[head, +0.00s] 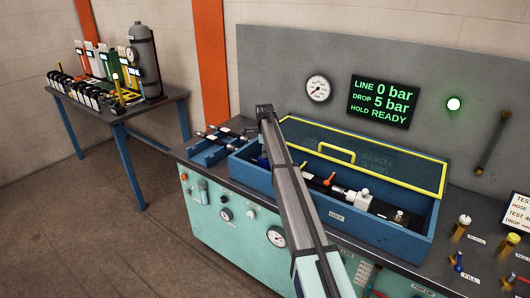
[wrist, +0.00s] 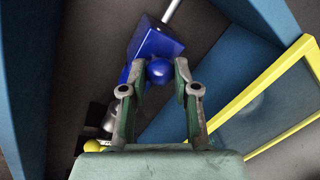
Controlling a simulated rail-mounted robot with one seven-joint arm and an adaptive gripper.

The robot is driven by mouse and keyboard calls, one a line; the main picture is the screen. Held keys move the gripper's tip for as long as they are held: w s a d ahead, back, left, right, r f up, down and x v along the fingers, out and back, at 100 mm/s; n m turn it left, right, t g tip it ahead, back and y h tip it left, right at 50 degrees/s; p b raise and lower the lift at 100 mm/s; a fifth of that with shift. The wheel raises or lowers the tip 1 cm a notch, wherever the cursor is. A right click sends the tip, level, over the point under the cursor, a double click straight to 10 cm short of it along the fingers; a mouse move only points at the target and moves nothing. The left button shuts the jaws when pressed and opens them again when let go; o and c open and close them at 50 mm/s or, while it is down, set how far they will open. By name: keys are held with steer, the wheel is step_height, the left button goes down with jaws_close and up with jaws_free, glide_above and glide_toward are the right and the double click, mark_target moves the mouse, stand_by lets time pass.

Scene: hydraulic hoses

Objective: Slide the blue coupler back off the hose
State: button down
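The blue coupler (wrist: 156,42) shows in the wrist view as a blue block with a round blue knob (wrist: 160,72) toward me. A pale rod (wrist: 172,10) runs from its upper end. My gripper (wrist: 159,68) has its two fingers apart, one on each side of the knob. Slight gaps seem to show beside the knob, and I see no clear contact. In the head view a small patch of blue (head: 262,162) shows at the left end of the trough; my arm hides the rest and the gripper's fingertips.
The blue trough (head: 330,222) has walls close around the gripper. Its yellow-framed clear lid (head: 395,145) stands raised behind. In the trough lie an orange-handled valve (head: 328,181) and pale fittings (head: 363,197). The display (head: 384,102) reads 0 bar and READY.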

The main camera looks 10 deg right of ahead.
mark_target(264, 160)
steer(key=c, duration=0.9)
jaws_free()
steer(key=shift+w+a, duration=0.2)
steer(key=shift+o, duration=0.2)
step_height(264, 160, up, 12)
steer(key=s, duration=0.2)
steer(key=shift+s+a, duration=0.15)
steer(key=shift+a, duration=0.05)
steer(key=shift+f, duration=0.1)
